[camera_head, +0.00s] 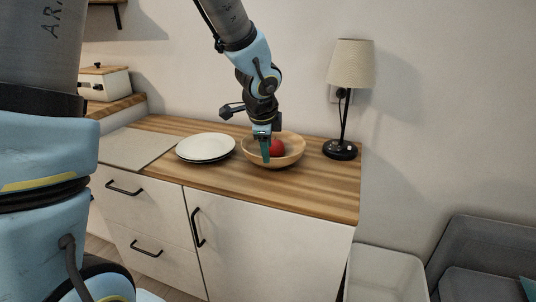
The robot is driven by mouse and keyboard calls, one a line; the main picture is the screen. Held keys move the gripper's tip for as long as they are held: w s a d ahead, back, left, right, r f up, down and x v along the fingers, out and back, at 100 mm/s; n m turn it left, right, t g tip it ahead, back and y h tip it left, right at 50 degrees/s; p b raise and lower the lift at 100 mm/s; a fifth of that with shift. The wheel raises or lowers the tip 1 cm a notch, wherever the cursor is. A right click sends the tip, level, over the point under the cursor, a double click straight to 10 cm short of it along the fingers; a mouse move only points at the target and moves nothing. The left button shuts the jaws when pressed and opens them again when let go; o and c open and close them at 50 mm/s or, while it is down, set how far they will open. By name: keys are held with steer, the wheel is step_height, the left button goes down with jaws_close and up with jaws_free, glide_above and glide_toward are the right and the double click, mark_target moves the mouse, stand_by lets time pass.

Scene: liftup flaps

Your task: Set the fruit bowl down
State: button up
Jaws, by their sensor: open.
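The fruit bowl (292,154) is a round wooden bowl with a red apple (278,147) in it. It sits upright on the wooden counter top (230,180), between the plates and the lamp. My gripper (266,154) points down at the bowl's left part and is open. Its fingers overlap the near left rim in the picture and hide part of it. Whether a finger touches the rim cannot be told.
White plates (206,147) lie stacked left of the bowl. A lamp (342,148) with a pale shade stands to the right near the counter's end. A light board (130,147) lies at the left. A bare strip of counter runs along the front.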

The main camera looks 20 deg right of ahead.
steer(key=p+v, duration=0.1)
steer(key=v, duration=0.5)
steer(key=w+a+f+n+g+y, duration=0.1)
steer(key=a+n, duration=0.4)
steer(key=a, duration=0.4)
steer(key=w+a+f+n+y, duration=0.1)
steer(key=a+f+n, duration=0.1)
steer(key=a+n, duration=0.5)
steer(key=s+a+f+n+g, duration=0.1)
steer(key=s+a+n, duration=0.2)
steer(key=a+n, duration=0.2)
steer(key=s+a+f+n, duration=0.1)
steer(key=s+a+n, duration=0.2)
steer(key=a+n, duration=0.3)
steer(key=a, duration=0.4)
steer(key=shift+f+g+y, duration=0.2)
steer(key=shift+g+y, duration=0.1)
steer(key=shift+g, duration=0.1)
